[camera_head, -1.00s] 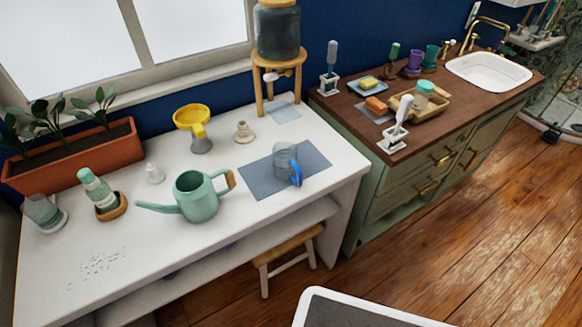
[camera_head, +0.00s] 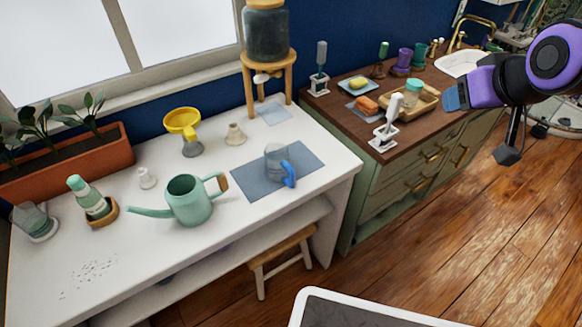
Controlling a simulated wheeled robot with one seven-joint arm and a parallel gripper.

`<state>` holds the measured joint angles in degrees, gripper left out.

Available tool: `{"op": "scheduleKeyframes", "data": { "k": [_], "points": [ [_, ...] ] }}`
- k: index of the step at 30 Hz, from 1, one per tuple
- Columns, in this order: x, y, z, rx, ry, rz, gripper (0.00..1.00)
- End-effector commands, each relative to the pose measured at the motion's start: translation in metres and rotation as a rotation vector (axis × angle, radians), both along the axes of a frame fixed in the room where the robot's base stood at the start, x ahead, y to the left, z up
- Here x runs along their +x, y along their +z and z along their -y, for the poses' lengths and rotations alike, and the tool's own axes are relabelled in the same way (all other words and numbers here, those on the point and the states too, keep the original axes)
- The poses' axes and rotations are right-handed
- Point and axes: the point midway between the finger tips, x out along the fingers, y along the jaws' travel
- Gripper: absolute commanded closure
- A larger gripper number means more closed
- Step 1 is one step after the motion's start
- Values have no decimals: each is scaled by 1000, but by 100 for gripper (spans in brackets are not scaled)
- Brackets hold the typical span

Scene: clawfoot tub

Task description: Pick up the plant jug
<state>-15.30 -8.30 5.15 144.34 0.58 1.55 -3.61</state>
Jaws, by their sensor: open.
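A clear, grey-tinted jug (camera_head: 274,157) with a blue handle stands upright on the blue-grey mat (camera_head: 250,187) toward the right of the white table. Its handle faces the front right. A green watering can (camera_head: 187,203) stands left of the mat, its spout pointing left and its tan-tipped handle on the right. My gripper (camera_head: 456,97), purple and black with bluish fingertips, is at the upper right, in front of the wooden counter and well right of both vessels. It is open and touches neither; the gap between its fingers is hard to see.
The white table (camera_head: 130,245) also holds a yellow funnel (camera_head: 183,124), a spray bottle (camera_head: 89,197) and a planter (camera_head: 70,165). A dispenser (camera_head: 267,35) stands on a wooden stand behind the mat. A stool (camera_head: 283,254) is under the table's front. Open floor lies at right.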

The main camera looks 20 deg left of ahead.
Motion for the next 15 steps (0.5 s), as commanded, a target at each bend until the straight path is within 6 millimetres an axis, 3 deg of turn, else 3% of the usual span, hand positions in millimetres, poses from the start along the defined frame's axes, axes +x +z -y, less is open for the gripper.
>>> {"op": "scheduleKeyframes", "data": {
  "k": [6, 15],
  "points": [
    [22, -51, -61, 34, 125, 69, 49],
    [21, -122, -141, 110, 276, 168, 49]
  ]
}}
